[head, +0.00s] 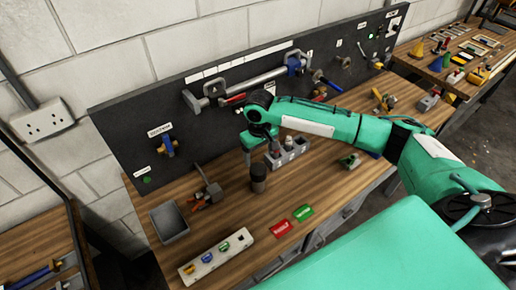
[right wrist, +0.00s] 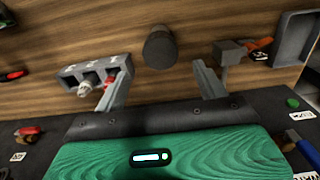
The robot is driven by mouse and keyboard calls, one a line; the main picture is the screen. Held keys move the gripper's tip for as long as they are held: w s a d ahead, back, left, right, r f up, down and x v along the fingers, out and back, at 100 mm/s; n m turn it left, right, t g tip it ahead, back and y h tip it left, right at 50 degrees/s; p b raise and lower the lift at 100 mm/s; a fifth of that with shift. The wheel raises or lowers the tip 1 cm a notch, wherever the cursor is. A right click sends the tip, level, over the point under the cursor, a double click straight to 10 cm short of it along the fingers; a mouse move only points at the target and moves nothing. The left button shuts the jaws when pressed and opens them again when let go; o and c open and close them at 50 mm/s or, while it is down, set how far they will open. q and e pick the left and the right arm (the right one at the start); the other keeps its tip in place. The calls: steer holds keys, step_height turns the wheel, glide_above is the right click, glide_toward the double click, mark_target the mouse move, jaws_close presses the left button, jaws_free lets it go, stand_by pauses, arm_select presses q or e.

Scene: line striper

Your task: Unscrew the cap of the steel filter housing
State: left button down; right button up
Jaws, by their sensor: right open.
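The filter housing appears to be the dark upright cylinder (head: 258,185) standing on the wooden bench, with a top (head: 258,170) that I take to be its cap. In the right wrist view the dark round cylinder (right wrist: 159,48) lies beyond and between the fingertips, apart from both. My right gripper (head: 260,150) is open and empty, pointing down over the bench behind the cylinder. Its two spread fingers also show in the right wrist view (right wrist: 160,85). My left gripper is not in view.
A grey block with sockets (head: 288,155) stands right of the cylinder. A grey tray (head: 168,222), a small vise-like tool (head: 209,188) and a white strip with coloured parts (head: 216,256) lie left and in front. Red (head: 281,228) and green (head: 303,212) tags lie near the front edge. A dark panel (head: 125,135) rises behind.

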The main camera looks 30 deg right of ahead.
mark_target(258, 169)
steer(key=f+b, duration=0.2)
steer(key=f, duration=0.1)
steer(key=shift+w, duration=0.4)
step_height(258, 169, down, 2)
steer(key=b, duration=0.3)
steer(key=shift+s, duration=0.1)
steer(key=shift+f, duration=1.9)
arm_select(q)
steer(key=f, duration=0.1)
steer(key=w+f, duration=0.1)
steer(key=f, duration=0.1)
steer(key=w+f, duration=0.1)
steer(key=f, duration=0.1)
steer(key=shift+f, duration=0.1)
